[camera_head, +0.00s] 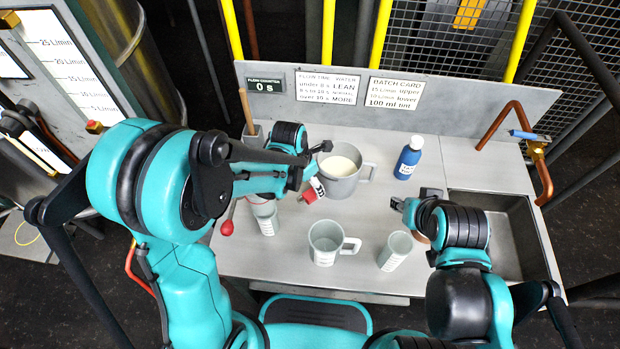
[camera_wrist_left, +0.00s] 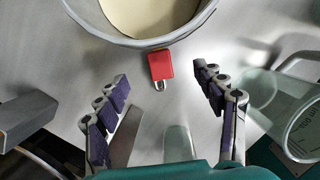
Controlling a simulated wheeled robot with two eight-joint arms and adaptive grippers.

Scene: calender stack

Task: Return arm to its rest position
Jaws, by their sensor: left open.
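My left arm comes in from the left in the head view, and its gripper (camera_head: 312,165) is beside the grey pot (camera_head: 342,187), which holds a cream-coloured content. In the left wrist view the two fingers of the left gripper (camera_wrist_left: 161,78) are spread wide with nothing between their tips. A red padlock-shaped tag (camera_wrist_left: 160,64) lies beyond them by the pot rim (camera_wrist_left: 140,42). My right gripper (camera_head: 399,204) is over the right part of the table, near a brownish round object mostly hidden behind it. Whether its fingers are apart is unclear.
A grey measuring jug (camera_head: 325,240), a tall cup (camera_head: 395,250) and another cup (camera_head: 266,218) stand on the table's front half. A blue bottle (camera_head: 408,158) stands behind. A sink (camera_head: 512,240) and copper tap (camera_head: 540,165) are at right; a back panel (camera_head: 445,103) closes the rear.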

